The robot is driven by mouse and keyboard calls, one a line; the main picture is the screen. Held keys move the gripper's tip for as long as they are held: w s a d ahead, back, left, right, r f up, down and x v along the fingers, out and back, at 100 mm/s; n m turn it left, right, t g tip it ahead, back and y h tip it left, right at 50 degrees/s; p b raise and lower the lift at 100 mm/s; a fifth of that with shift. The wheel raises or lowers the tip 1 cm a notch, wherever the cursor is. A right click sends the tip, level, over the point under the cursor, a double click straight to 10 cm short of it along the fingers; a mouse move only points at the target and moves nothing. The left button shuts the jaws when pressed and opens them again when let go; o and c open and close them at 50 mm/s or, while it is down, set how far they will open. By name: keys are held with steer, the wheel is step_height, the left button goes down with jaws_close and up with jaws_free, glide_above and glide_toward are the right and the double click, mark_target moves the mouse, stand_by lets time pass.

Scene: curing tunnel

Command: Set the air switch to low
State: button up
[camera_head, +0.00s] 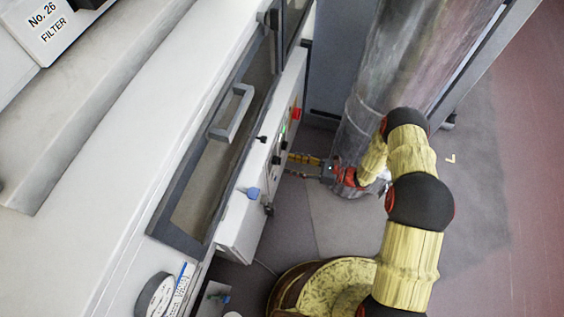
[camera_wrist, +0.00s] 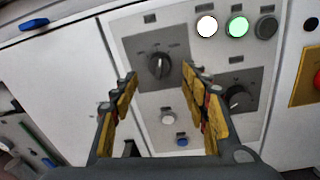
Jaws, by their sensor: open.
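A control panel (camera_wrist: 140,105) fills the middle of the wrist view. A black rotary knob (camera_wrist: 158,66) on a dark grey plate sits between my fingertips in the picture. A second black rotary knob (camera_wrist: 238,98) on a similar plate is to its right, partly behind my right finger. The labels are too small to read, so I cannot tell which is the air switch. My gripper (camera_wrist: 160,82) is open, with its fingers spread toward the panel and nothing between the pads. In the head view my gripper (camera_head: 291,164) reaches left to the panel front; contact is unclear.
Above the knobs are a white lamp (camera_wrist: 207,26), a lit green one (camera_wrist: 238,26) and a dark button (camera_wrist: 266,28). Below are a pale button (camera_wrist: 167,118) and a blue one (camera_wrist: 182,141). A large duct (camera_head: 385,70) stands behind my arm; an oven door handle (camera_head: 232,112) protrudes nearby.

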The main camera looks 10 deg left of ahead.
mark_target(277, 161)
steer(key=a, duration=0.4)
steer(key=shift+a, duration=0.25)
steer(key=c, duration=1.1)
steer(key=shift+c, duration=0.3)
